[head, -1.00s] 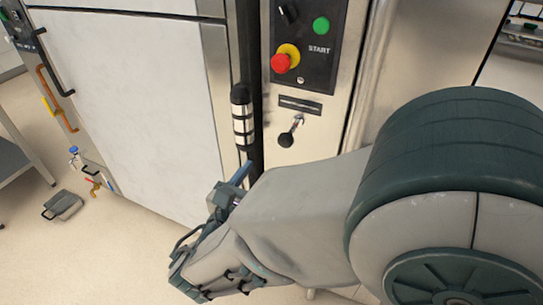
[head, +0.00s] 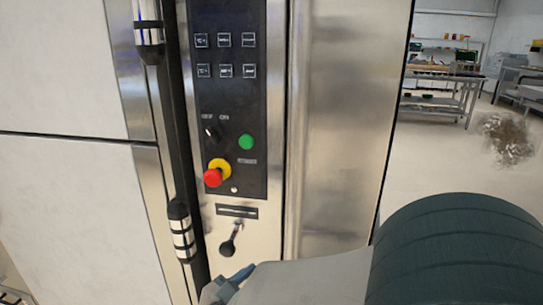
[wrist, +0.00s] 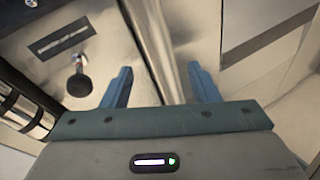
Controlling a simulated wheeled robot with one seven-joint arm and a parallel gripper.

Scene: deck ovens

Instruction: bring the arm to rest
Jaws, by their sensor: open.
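My gripper (wrist: 162,86) shows in the wrist view with its two blue fingers apart and nothing between them. It faces the steel front of the oven, near the panel's right edge. In the head view only a blue finger tip and part of my grey and dark green arm show at the bottom right; most of the gripper is cut off by the frame's lower edge. A black-knobbed lever (head: 229,240) on the oven is just above the gripper in the head view; it also shows in the wrist view (wrist: 79,80), left of the fingers.
The oven's control panel (head: 230,130) has a red emergency button (head: 213,177) and a green button (head: 247,142). A black vertical door handle (head: 180,230) with steel bands stands left of it. Worktables (head: 440,90) stand far off at the right, with open floor before them.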

